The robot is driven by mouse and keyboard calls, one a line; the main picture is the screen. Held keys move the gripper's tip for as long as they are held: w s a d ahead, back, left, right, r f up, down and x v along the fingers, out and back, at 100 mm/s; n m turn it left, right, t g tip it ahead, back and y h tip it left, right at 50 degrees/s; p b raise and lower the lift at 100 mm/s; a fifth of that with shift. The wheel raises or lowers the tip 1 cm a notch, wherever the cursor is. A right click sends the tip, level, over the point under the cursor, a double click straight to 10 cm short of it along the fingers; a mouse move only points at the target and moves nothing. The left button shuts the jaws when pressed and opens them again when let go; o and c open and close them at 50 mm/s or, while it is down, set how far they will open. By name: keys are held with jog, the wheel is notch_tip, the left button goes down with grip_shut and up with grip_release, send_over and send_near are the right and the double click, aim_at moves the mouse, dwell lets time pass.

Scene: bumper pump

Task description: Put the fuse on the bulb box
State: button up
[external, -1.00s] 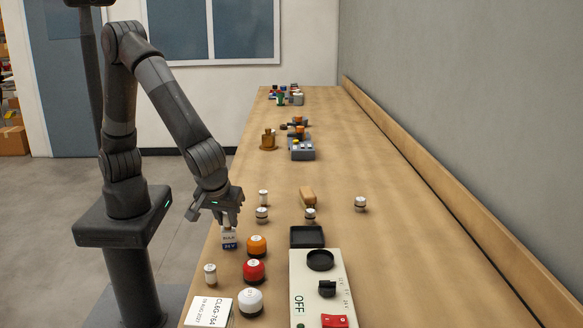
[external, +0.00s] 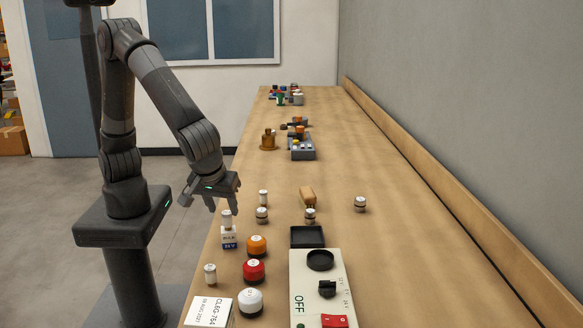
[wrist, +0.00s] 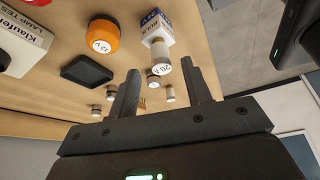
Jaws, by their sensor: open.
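The bulb box (external: 229,240) is a small white and blue box near the table's left edge. A fuse (external: 227,219), a small white cylinder, stands upright on top of it. In the wrist view, the fuse (wrist: 161,68) shows a round end marked 20 A, with the box (wrist: 158,28) behind it. My gripper (external: 211,205) is open and empty, above and slightly left of the fuse in the external view. In the wrist view, the two fingers of my gripper (wrist: 163,88) are spread wide, with clear space around the fuse.
Several similar small cylinders stand nearby, one (external: 263,198) behind the box and one (external: 210,274) in front. Orange (external: 257,246), red (external: 254,270) and white (external: 249,302) caps stand to the front right. A black tray (external: 307,237) and tester panel (external: 306,275) are further right.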

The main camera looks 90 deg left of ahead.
jog(key=w+v, duration=0.1)
jog(key=v, duration=0.6)
jog(key=s+a+r+m+h, duration=0.1)
jog(key=a+r+m+h, duration=0.2)
jog(key=a, duration=0.7)
jog(key=s+a+r+m+t, duration=0.1)
jog(key=s+a+m+t, duration=0.1)
jog(key=s+a+m, duration=0.4)
jog(key=s+a+r+m+t+h, duration=0.1)
jog(key=s+a+m, duration=0.5)
jog(key=a, duration=0.9)
jog(key=shift+s+a+r+t, duration=0.25)
jog(key=shift+s+r+t, duration=0.35)
jog(key=shift+s+t, duration=0.15)
